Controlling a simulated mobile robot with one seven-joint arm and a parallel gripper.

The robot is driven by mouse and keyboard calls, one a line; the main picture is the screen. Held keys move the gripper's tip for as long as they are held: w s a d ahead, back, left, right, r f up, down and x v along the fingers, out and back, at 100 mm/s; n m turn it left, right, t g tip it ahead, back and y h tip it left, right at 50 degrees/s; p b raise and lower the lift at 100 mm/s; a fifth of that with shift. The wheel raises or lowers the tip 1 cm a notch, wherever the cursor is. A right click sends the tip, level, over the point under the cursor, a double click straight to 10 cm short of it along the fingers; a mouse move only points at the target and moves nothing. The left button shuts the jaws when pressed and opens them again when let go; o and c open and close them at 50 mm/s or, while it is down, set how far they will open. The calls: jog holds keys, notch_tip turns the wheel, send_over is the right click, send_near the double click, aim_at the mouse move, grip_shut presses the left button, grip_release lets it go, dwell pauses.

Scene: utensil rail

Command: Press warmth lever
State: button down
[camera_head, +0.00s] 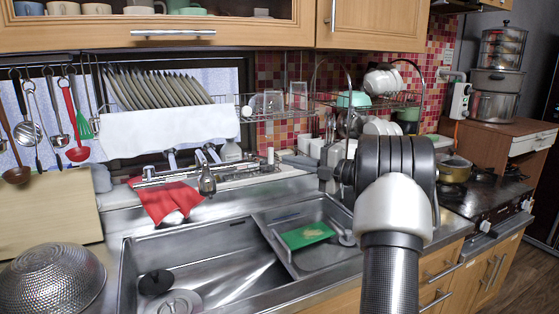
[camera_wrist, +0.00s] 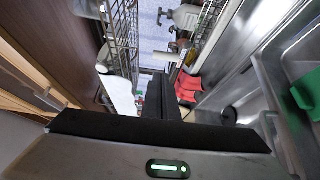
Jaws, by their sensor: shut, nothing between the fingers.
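The sink tap (camera_head: 207,180) stands at the back of the sink, with small metal levers (camera_head: 211,153) above its body. I cannot tell which one is the warmth lever.
A red cloth (camera_head: 168,200) hangs at the counter edge left of the tap. A dish rack (camera_head: 262,114) hangs above the tap. A green sponge (camera_head: 305,235) lies in the small basin. A metal bowl (camera_head: 52,280) stands at the left.

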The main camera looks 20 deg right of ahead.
jog(key=shift+s+d, duration=0.45)
jog(key=shift+d, duration=0.3)
jog(key=shift+s+d, duration=0.45)
jog(key=shift+d, duration=0.3)
